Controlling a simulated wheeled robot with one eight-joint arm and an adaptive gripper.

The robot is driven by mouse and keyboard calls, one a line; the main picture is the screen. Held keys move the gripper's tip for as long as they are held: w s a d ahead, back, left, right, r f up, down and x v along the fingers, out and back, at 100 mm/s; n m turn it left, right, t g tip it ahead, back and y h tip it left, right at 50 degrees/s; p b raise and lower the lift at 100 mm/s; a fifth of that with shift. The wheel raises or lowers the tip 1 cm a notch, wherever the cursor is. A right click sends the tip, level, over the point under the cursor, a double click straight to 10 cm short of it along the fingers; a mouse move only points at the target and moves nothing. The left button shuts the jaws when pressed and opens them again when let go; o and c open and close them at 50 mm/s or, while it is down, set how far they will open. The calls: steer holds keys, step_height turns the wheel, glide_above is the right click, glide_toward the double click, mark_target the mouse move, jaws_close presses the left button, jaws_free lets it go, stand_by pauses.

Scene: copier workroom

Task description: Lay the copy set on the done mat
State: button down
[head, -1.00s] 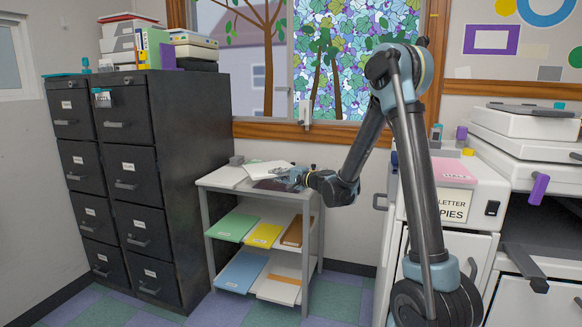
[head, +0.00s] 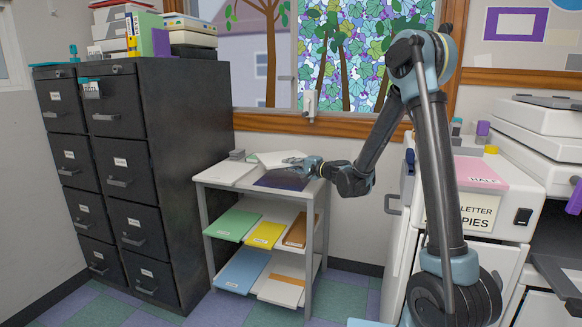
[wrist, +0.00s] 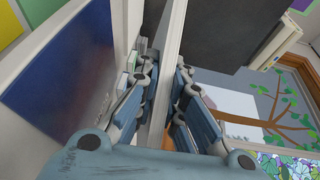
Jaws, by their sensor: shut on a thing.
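The copy set (head: 276,159), white sheets, is in my gripper (head: 303,163) at the back of the small stand's top. It also shows in the wrist view (wrist: 172,60), edge-on as a pale strip between the fingers. My gripper (wrist: 163,88) is shut on it. The done mat (head: 282,181), a flat dark blue-purple rectangle, lies on the right part of the stand's top, in front of and below the set. The mat shows at left in the wrist view (wrist: 70,75), with nothing seen on it. The head view does not clearly show the gap below the set.
A white stack (head: 228,172) lies on the stand's top left of the mat, with a small grey object (head: 237,155) behind. Coloured paper stacks fill the shelves below. A dark filing cabinet (head: 180,180) stands close on the left, a copier (head: 490,215) on the right.

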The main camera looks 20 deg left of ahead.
mark_target(289, 191)
steer(key=shift+f, duration=0.1)
steer(key=shift+f, duration=3.85)
steer(key=c, duration=1.6)
jaws_free()
steer(key=shift+s, duration=0.15)
steer(key=shift+s+a+f, duration=0.1)
steer(key=shift+s+a, duration=0.1)
steer(key=shift+s, duration=0.15)
